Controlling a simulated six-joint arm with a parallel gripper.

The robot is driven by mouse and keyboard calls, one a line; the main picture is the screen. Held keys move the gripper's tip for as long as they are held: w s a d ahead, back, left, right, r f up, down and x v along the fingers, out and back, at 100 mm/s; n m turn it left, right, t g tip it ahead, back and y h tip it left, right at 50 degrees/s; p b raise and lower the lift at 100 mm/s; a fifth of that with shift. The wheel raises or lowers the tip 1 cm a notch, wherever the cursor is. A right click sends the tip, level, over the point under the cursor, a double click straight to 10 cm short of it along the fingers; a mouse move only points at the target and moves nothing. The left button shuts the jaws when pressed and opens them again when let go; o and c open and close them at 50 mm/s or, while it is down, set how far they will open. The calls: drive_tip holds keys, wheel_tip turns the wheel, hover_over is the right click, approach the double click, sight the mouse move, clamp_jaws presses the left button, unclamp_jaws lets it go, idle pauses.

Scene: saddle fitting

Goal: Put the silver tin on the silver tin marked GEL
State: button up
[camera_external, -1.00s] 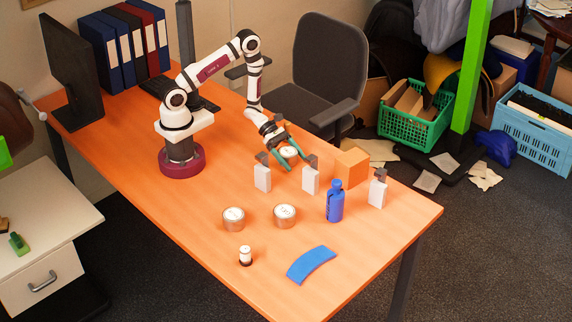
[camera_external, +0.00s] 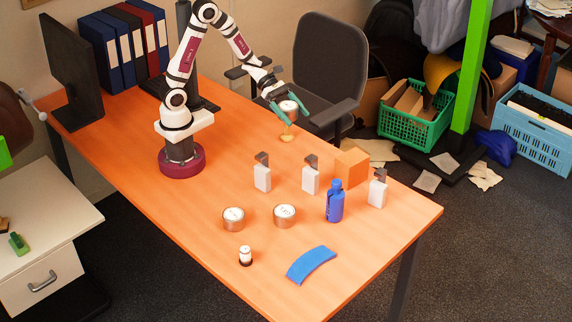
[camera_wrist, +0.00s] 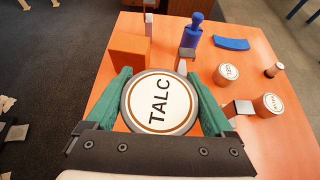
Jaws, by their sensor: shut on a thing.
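My gripper (camera_external: 290,116) is shut on a round silver tin (camera_external: 289,106) and holds it up in the air over the far edge of the table. In the wrist view this tin (camera_wrist: 160,102) lies between the green fingers, its white lid reading TALC. The silver tin marked GEL (camera_wrist: 227,73) stands upright on the table in the wrist view. In the outside view the GEL tin (camera_external: 285,215) stands near the blue bottle, well below and toward the front from my gripper. Its top is bare.
Another silver tin (camera_external: 234,218) stands left of the GEL tin. Three white dispensers (camera_external: 262,177), an orange block (camera_external: 351,167) and the blue bottle (camera_external: 335,203) stand between my gripper and the front.

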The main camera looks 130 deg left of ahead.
drive_tip(key=shift+r, duration=0.9)
drive_tip(key=w+d+m+g+h, duration=0.1)
drive_tip(key=w+d+m+h, duration=0.4)
drive_tip(key=d, duration=0.5)
drive_tip(key=w+d+m+g+h, duration=0.1)
drive_tip(key=w+d+m+h, duration=0.1)
drive_tip(key=w+d, duration=0.6)
drive_tip(key=d+m+g+h, duration=0.4)
drive_tip(key=d+m, duration=0.1)
drive_tip(key=d, duration=1.2)
hover_over(282, 216)
wheel_tip(282, 216, down, 12)
drive_tip(key=shift+d+r, duration=0.1)
drive_tip(key=shift+d, duration=0.05)
wheel_tip(282, 216, down, 4)
drive_tip(key=shift+f, duration=0.1)
drive_tip(key=shift+f, duration=0.1)
